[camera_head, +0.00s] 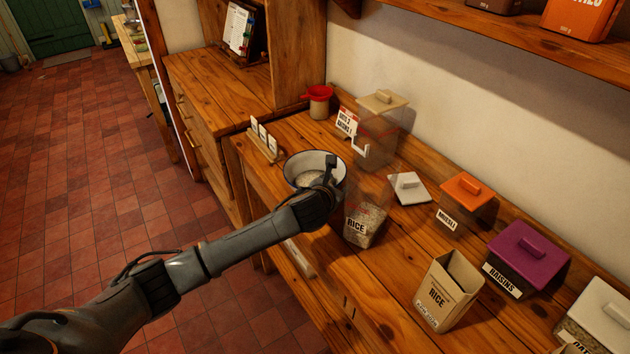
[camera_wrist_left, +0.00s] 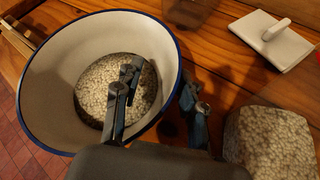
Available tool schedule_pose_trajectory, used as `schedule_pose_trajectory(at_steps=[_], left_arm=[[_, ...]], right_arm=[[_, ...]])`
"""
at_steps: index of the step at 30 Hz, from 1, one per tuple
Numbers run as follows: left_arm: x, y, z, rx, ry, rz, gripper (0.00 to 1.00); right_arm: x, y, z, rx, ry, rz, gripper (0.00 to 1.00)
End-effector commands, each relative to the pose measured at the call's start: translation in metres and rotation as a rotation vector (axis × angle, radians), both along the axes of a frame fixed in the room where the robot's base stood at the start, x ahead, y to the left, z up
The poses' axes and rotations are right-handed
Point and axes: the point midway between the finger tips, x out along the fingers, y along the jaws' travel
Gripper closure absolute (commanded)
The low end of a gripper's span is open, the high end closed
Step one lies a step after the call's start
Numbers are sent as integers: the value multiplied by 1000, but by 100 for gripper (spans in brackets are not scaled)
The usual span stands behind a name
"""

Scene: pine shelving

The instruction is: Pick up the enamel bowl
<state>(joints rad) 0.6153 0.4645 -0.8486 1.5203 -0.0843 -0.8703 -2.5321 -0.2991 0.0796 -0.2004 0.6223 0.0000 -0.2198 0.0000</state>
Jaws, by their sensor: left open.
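The enamel bowl (camera_head: 293,173) is white with a dark blue rim and stands upright near the front edge of the wooden counter. It holds pale grains, seen best in the left wrist view, where the bowl (camera_wrist_left: 52,100) fills the left side. My left gripper (camera_head: 331,178) is at the bowl's near right side and hides part of it. In the wrist view the open left gripper (camera_wrist_left: 163,82) has one finger over the inside of the bowl and the other outside its wall. I cannot tell whether either finger touches it. My right gripper is not in view.
A clear rice container (camera_head: 366,226) stands close to the right of the gripper, with a white lid (camera_head: 409,188) behind it. A tan rice box (camera_head: 447,290), a purple-lidded raisins container (camera_head: 525,255) and an orange-lidded container (camera_head: 466,197) stand further right. A card holder (camera_head: 264,142) is left of the bowl.

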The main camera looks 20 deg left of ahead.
Motion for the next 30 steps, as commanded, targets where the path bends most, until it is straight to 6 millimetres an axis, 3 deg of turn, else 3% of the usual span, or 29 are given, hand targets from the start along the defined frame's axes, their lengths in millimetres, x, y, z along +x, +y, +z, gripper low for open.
schedule_pose_trajectory(at_steps=[10, 16, 17, 30], left_arm=[[6, 0, -4, 0, 0, -1, 60], [6, 0, -4, 0, 0, -1, 98], [6, 0, -4, 0, 0, -1, 100], [6, -1, -1, -1, -2, -3, 100]], right_arm=[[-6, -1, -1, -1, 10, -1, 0], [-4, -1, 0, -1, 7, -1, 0], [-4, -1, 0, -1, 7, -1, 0], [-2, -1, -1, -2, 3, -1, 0]])
